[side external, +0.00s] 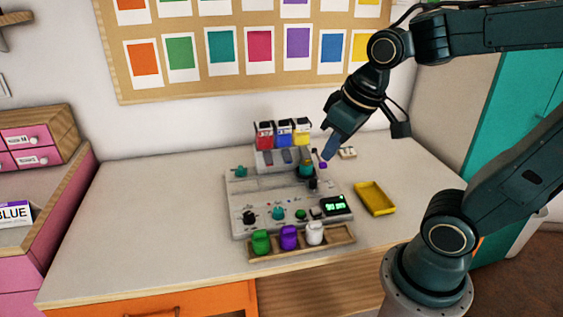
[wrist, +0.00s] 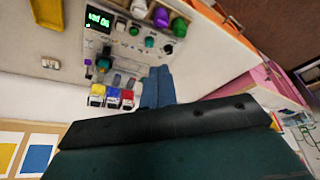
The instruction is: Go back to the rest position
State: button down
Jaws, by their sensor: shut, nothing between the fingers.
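My gripper (side external: 329,150) is shut and empty. In the side external view it points down and to the left, in front of the wall and above the back right part of the grey control panel (side external: 240,203). In the wrist view its blue fingers (wrist: 158,84) are together, with the panel beyond them. From these views I cannot tell its exact height above the panel.
Red (side external: 264,137), blue (side external: 284,133) and yellow (side external: 301,134) containers stand at the panel's back. Green (side external: 261,242), purple (side external: 288,238) and white (side external: 314,234) pieces sit in a wooden tray in front. A yellow tray (side external: 374,199) lies right. The table's left side is clear.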

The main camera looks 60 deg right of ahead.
jog(key=shift+n+t, duration=0.3)
jog(key=shift+t, duration=0.3)
jog(key=s, duration=0.1)
jog(key=s+a+r, duration=0.1)
jog(key=s, duration=0.1)
jog(key=s+r, duration=0.1)
jog(key=s, duration=0.1)
jog(key=shift+s+a, duration=0.1)
jog(key=shift+a, duration=0.25)
